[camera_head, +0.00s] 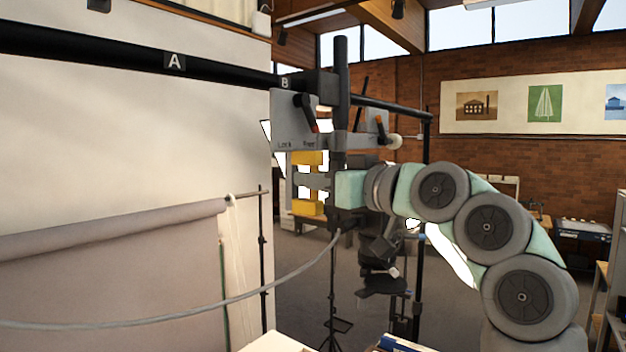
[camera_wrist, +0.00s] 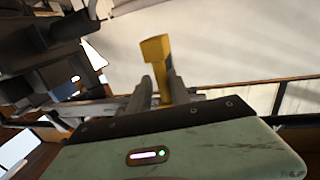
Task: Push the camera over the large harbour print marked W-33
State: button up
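The camera (camera_head: 380,255) hangs as a dark body below the carriage (camera_head: 295,125) on the black rail (camera_head: 130,60); my arm hides part of it. The grey carriage plate carries a lever with an orange tip (camera_head: 307,113) and small lettering. My gripper (camera_head: 313,182) is at a yellow upright handle (camera_head: 308,207) below the plate. Its grey fingers cover the handle's middle; yellow shows above and below. In the wrist view, the yellow handle (camera_wrist: 156,55) stands between the fingers (camera_wrist: 161,85), which look closed on it. I cannot make out the print W-33.
The rail bears marks A (camera_head: 174,61) and B (camera_head: 285,83). A grey cable (camera_head: 200,310) sags across the front. A paper roll (camera_head: 110,228) hangs at left. Light stands, a shelf (camera_head: 610,270) and pale items (camera_head: 275,342) at the bottom edge are around.

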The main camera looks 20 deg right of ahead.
jog(key=o, duration=0.4)
jog(key=shift+d, duration=0.1)
jog(key=shift+c, duration=0.2)
jog(key=b+v, duration=0.3)
jog(key=v, duration=0.7)
jog(key=shift+s+d, duration=0.25)
jog(key=shift+s, duration=0.1)
